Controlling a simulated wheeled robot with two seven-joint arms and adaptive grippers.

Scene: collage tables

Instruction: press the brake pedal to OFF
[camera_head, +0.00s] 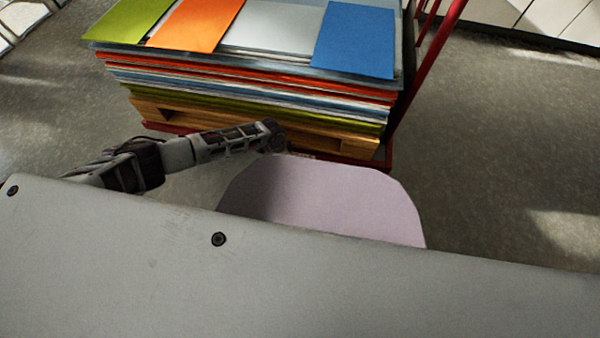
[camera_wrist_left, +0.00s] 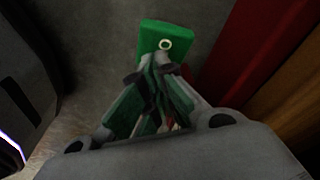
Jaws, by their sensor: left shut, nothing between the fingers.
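The brake pedal (camera_wrist_left: 163,33), a green plate with a small white ring mark near its middle, lies just beyond my left fingertips in the left wrist view. My left gripper (camera_wrist_left: 158,62) is shut and empty. Its tips overlap the near edge of the pedal; I cannot tell whether they touch it. In the head view my left arm reaches in from the left and ends by the front of the loaded cart (camera_head: 388,160). The pedal cannot be made out there. My right gripper is in neither view.
A wooden pallet (camera_head: 330,143) on the red-framed cart carries a tall stack of coloured sheets (camera_head: 250,85). The cart's red frame (camera_wrist_left: 255,45) stands close on the right in the wrist view. Grey floor (camera_head: 500,150) is open to the right of the cart.

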